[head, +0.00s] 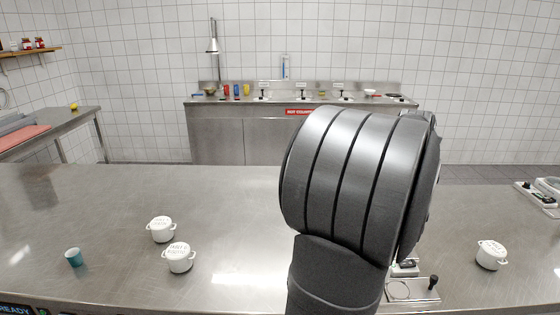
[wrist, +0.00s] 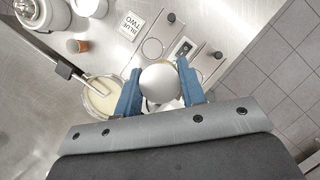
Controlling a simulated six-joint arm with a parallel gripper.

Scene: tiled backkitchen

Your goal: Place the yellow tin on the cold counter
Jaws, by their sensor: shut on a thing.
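My gripper (wrist: 160,86) shows in the wrist view, its two blue fingers shut on a round, pale grey-white thing (wrist: 160,80). I cannot tell whether this is the yellow tin. In the head view my arm hides the gripper. A small yellow thing (head: 74,107) sits on the left side counter (head: 84,115). Another small yellow item (head: 246,90) stands on the back steel counter (head: 215,128), beside red and blue ones. The back counter carries a red sign (head: 300,111) that seems to read hot. I see no label naming a cold counter.
White lidded pots (head: 162,229) and a teal cup (head: 74,257) stand on the near steel counter (head: 110,200).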

